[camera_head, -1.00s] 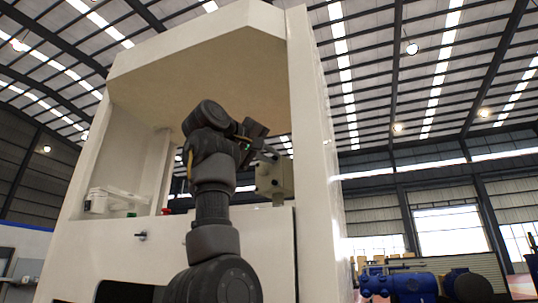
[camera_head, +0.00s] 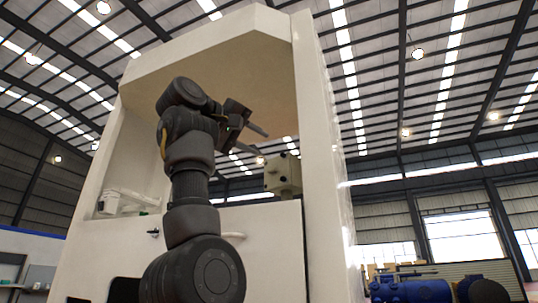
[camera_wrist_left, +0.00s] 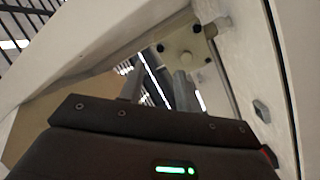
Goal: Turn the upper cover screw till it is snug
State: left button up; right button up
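My left gripper (camera_head: 262,144) is raised inside the upper opening of the white cabinet (camera_head: 330,180). Its two fingers are apart and point right, with nothing between them. A small beige box (camera_head: 283,176) stands just right of and below the fingertips, and a gap shows between them. In the left wrist view the box (camera_wrist_left: 180,42) lies beyond the open fingers (camera_wrist_left: 160,72). Its face carries dark round spots near the corners and a pale round knob (camera_wrist_left: 187,57). I cannot tell which spot is the upper cover screw. My right gripper is not in view.
The cabinet's right post stands close beside the box. A white device (camera_head: 122,202) rests on the ledge at left. Blue machinery (camera_head: 410,290) stands far off at right.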

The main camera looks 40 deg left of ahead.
pick_arm(q)
jog(key=shift+s, duration=1.25)
